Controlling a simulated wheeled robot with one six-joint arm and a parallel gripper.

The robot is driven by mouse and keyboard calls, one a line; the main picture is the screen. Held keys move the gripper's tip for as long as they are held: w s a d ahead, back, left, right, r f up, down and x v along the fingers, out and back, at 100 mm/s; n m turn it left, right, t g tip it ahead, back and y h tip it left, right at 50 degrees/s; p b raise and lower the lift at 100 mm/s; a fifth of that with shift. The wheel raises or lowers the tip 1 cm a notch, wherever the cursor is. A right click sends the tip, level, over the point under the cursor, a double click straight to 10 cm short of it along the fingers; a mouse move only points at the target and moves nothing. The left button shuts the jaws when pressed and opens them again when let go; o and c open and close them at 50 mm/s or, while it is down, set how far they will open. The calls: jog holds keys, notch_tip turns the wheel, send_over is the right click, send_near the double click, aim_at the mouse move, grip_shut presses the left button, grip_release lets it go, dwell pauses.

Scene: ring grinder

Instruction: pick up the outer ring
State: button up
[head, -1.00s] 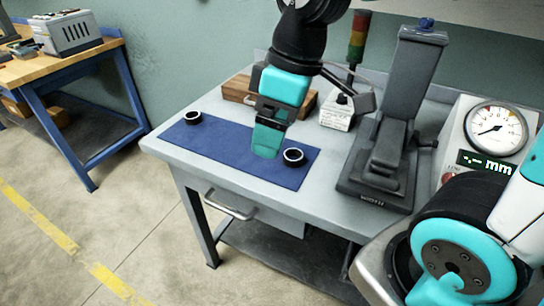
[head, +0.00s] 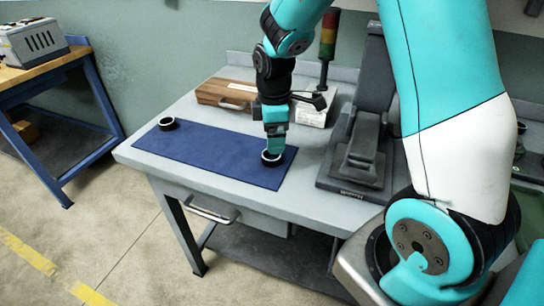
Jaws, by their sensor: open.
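Two dark rings with pale inner faces are on the blue mat (head: 210,152) on the grey table. One ring (head: 167,124) lies at the mat's far left, away from my gripper. The other ring (head: 271,160) lies near the mat's right end. My gripper (head: 273,150) points down directly over this right ring, its fingertips at or just above it. The gripper is open. The fingers partly hide the ring, and I cannot tell whether they touch it. The picture does not show which ring is the outer one.
A wooden case (head: 225,94) and a white labelled box (head: 310,112) stand behind the mat. A dark grey press-like device (head: 362,140) stands to the right. A signal tower (head: 327,45) rises at the back. The mat's middle is clear.

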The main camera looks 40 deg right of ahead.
jog(key=shift+a+f+p, duration=0.15)
jog(key=shift+f+p, duration=0.05)
jog(key=shift+f, duration=1.35)
jog(key=shift+a+f+p, duration=0.15)
jog(key=shift+f, duration=1.35)
jog(key=shift+w, duration=0.1)
jog(key=c, duration=1.1)
jog(key=shift+r, duration=0.1)
